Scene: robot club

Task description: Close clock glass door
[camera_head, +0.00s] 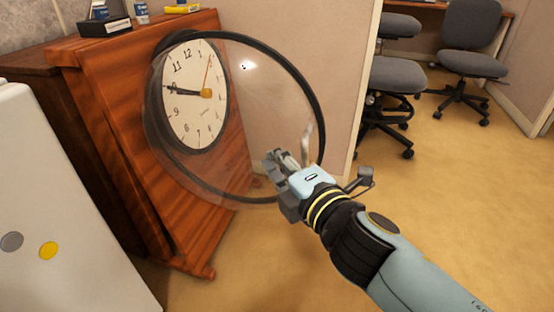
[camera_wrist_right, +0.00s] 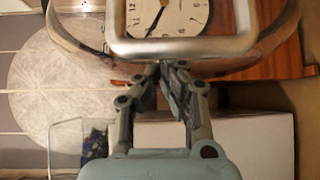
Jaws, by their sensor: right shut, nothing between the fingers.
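The round clock (camera_head: 195,92) has a white face and is set in a slanted wooden cabinet; its face also shows at the top of the right wrist view (camera_wrist_right: 165,14). Its glass door (camera_head: 270,95), a clear disc with a dark rim, stands swung open, its right side out from the face. A silvery handle (camera_head: 307,146) is by the rim's lower right, and a metal loop (camera_wrist_right: 185,47) looms large in the right wrist view. My right gripper (camera_head: 278,163) is shut and empty beside the door's lower right rim, close to the handle; contact is unclear. My left gripper is not in view.
Small boxes (camera_head: 104,26) lie on top of the wooden cabinet (camera_head: 120,120). A white cabinet (camera_head: 60,200) stands at the left. A partition (camera_head: 350,80) and grey chairs (camera_head: 395,80) are behind at the right. The yellowish floor (camera_head: 440,180) is clear around my right arm.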

